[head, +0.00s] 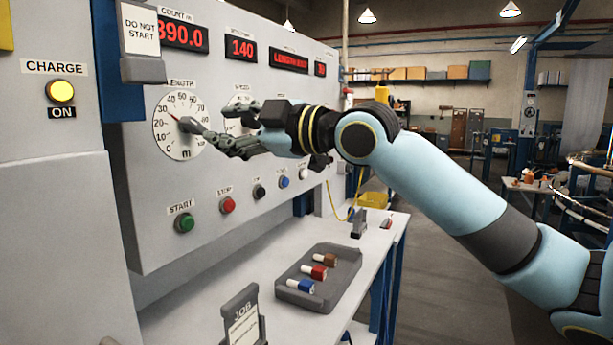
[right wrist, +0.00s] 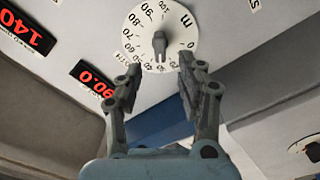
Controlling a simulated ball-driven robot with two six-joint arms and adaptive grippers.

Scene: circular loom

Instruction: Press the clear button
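A row of push buttons runs along the lower panel: a green START button (head: 184,222), a red button (head: 227,205) that seems labelled STOP, a black button (head: 258,191), a blue button (head: 283,181) and a pale button (head: 303,173). The labels of the last three are too small to read, so I cannot tell which is clear. My right gripper (head: 208,120) is above this row, in front of the LENGTH dial (head: 168,143). In the right wrist view my right gripper (right wrist: 160,72) is open, its fingertips apart near the dial's knob (right wrist: 160,45). My left gripper is out of view.
Red displays, including COUNT (head: 182,33), line the panel top. A DO NOT START sign (head: 140,31) hangs at upper left. On the bench below, a grey tray (head: 345,285) holds several coloured spools (head: 317,272), and a JOB holder (head: 243,318) stands in front.

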